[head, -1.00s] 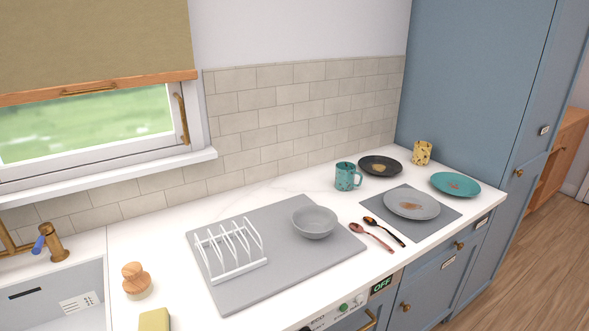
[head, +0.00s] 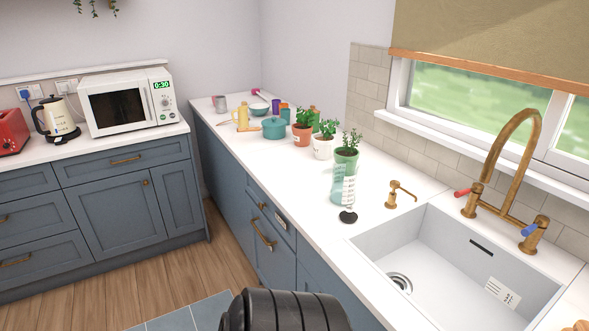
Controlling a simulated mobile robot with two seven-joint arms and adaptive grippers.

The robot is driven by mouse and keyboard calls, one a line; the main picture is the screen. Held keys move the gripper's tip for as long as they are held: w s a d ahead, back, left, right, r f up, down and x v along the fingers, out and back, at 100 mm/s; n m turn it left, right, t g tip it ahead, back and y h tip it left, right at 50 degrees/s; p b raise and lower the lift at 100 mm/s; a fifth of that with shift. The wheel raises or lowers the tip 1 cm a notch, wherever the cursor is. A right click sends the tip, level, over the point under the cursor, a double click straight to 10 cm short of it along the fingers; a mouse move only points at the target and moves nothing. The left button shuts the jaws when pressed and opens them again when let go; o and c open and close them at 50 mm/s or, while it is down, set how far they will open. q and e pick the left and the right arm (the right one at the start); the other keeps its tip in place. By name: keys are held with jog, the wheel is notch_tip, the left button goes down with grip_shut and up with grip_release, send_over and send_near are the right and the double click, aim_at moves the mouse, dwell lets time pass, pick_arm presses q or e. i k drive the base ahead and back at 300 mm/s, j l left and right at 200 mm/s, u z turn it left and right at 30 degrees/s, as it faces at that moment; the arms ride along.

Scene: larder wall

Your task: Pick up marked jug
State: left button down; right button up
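A clear, pale green-tinted jug with marks on its side (head: 342,186) stands upright on the white counter, left of the sink. It stands in front of a potted plant in a green pot (head: 346,160), which shows partly through and above it. A small dark round item (head: 348,216) lies just in front of the jug. Neither gripper shows in the head view; only a dark, ribbed part of my own arm is visible at the bottom edge.
The counter's front strip left of the jug is clear.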

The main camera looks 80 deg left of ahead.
aim_at(342, 191)
jog(key=u, duration=2.3)
